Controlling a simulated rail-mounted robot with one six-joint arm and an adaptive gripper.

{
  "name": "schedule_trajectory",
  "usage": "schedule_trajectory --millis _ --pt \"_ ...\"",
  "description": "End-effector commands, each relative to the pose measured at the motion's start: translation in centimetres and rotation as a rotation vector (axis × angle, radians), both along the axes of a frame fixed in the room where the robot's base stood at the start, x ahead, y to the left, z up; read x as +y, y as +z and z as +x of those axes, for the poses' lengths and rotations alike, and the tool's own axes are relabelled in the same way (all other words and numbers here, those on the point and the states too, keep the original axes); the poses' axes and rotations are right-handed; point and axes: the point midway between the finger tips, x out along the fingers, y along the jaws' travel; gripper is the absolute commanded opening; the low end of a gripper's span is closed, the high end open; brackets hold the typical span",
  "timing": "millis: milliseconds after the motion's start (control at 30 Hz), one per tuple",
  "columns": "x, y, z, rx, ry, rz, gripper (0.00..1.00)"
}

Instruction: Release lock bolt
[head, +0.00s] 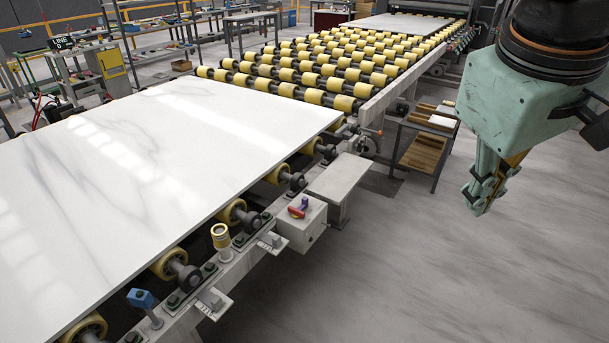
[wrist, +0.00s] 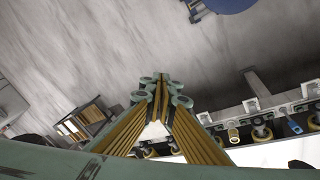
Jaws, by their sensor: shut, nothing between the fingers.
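My gripper (head: 478,208) hangs at the right of the head view, over open floor and well apart from the conveyor frame. Its fingers also show in the wrist view (wrist: 162,80), closed together at the tips with nothing between them. Along the conveyor's near rail stand a blue-headed post (head: 141,298), a yellow-banded knob (head: 221,236) and a grey box (head: 302,226) with a red and purple handle (head: 298,207) on top. I cannot tell which of these is the lock bolt. The blue post (wrist: 293,125) and yellow knob (wrist: 233,132) also appear at right in the wrist view.
A large white stone slab (head: 170,150) lies on the rollers at left. Yellow rollers (head: 330,75) continue behind it. A grey side box (head: 340,176) and a low shelf cart (head: 425,150) stand beside the conveyor. The floor (head: 420,280) at lower right is clear.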

Motion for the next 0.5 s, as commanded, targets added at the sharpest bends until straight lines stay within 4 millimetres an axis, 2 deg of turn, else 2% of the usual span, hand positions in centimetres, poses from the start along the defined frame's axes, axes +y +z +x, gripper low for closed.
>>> schedule_trajectory --millis 500 --pt "0.2 -1.4 10.3 0.069 0.251 -0.189 0.00"
